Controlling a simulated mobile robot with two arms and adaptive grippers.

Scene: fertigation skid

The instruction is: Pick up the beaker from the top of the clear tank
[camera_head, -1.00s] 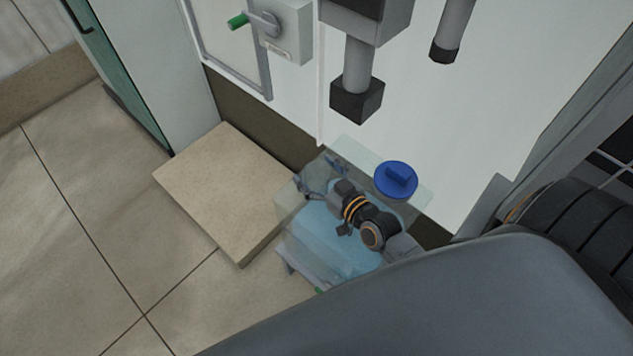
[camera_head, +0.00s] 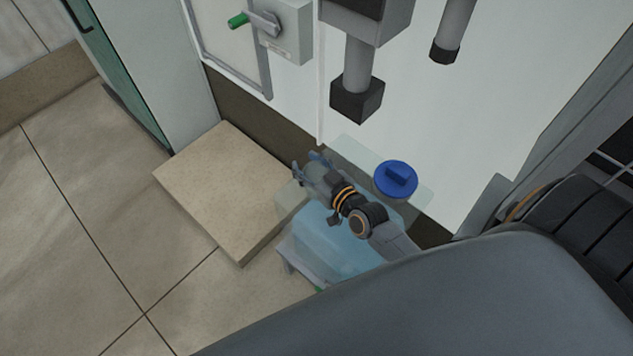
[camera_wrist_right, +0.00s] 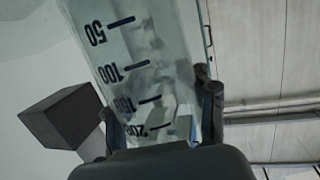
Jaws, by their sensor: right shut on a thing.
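The clear tank (camera_head: 345,246) holds pale blue liquid and has a blue cap (camera_head: 396,179) on its top. My right gripper (camera_head: 309,164) is over the tank's far left corner in the head view, with its fingers pointing away to the upper left. It is shut on the beaker (camera_wrist_right: 150,60), which is clear with black marks from 50 to 200 and fills the middle of the right wrist view between the two fingers. In the head view the beaker is small, see-through and partly covered by the gripper. My left gripper does not show.
A beige block (camera_head: 220,185) stands on the tiled floor left of the tank. A grey pipe with a dark square end (camera_head: 357,98) hangs above and behind the tank. A grey box with a green-tipped handle (camera_head: 262,24) is on the white wall. The floor at left is clear.

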